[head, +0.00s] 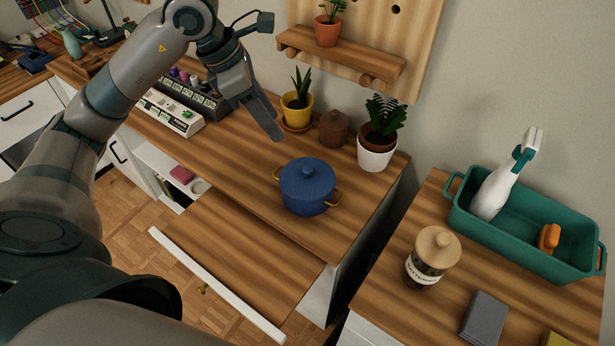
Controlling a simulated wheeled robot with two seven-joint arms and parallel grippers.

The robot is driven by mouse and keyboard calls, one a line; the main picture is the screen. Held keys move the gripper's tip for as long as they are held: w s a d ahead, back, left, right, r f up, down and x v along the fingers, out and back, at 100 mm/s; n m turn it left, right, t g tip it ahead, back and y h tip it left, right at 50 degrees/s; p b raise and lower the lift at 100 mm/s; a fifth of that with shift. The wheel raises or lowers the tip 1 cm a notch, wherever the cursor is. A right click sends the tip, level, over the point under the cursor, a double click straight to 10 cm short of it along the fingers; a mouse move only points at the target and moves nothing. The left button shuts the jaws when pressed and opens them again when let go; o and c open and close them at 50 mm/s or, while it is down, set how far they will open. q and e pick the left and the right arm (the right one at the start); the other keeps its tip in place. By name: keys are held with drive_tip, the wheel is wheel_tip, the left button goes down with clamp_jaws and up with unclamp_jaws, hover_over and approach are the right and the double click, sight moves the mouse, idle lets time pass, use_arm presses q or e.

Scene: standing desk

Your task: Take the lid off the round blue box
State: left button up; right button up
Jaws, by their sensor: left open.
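The round blue box (304,190) is a pot-like container with two brass-coloured side handles, standing upright on the wooden desk top. Its blue lid (307,173) sits on it, with a small round knob on top. My left gripper (274,134) is open and empty, above the desk, up and to the left of the box in the head view. It points down and is apart from the lid. My right gripper is not in view.
Behind the box stand a yellow-potted plant (297,112), a brown lidded jar (334,128) and a white-potted plant (375,154). A wooden pull-out board (240,250) juts out in front. A green tub (530,245) and glass jar (432,257) stand right.

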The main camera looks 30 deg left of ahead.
use_arm(q)
drive_tip(key=p, duration=0.2)
approach(306, 169)
drive_tip(key=shift+p+x, duration=0.65)
drive_tip(key=shift+x, duration=0.55)
drive_tip(key=shift+w+f, duration=0.1)
drive_tip(key=shift+f, duration=0.45)
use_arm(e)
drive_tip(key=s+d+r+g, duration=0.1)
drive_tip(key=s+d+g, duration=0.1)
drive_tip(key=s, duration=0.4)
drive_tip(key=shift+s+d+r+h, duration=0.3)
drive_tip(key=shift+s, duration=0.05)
use_arm(q)
drive_tip(key=shift+d, duration=0.1)
drive_tip(key=shift+w+d+f+p, duration=0.15)
drive_tip(key=shift+f+p, duration=0.15)
drive_tip(key=shift+p, duration=0.2)
drive_tip(key=p+x, duration=0.2)
drive_tip(key=x, duration=0.2)
drive_tip(key=shift+r, duration=0.1)
drive_tip(key=shift+d+f, duration=0.1)
drive_tip(key=shift+f, duration=0.2)
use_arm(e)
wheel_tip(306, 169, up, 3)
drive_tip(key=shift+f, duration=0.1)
use_arm(q)
drive_tip(key=shift+c, duration=0.5)
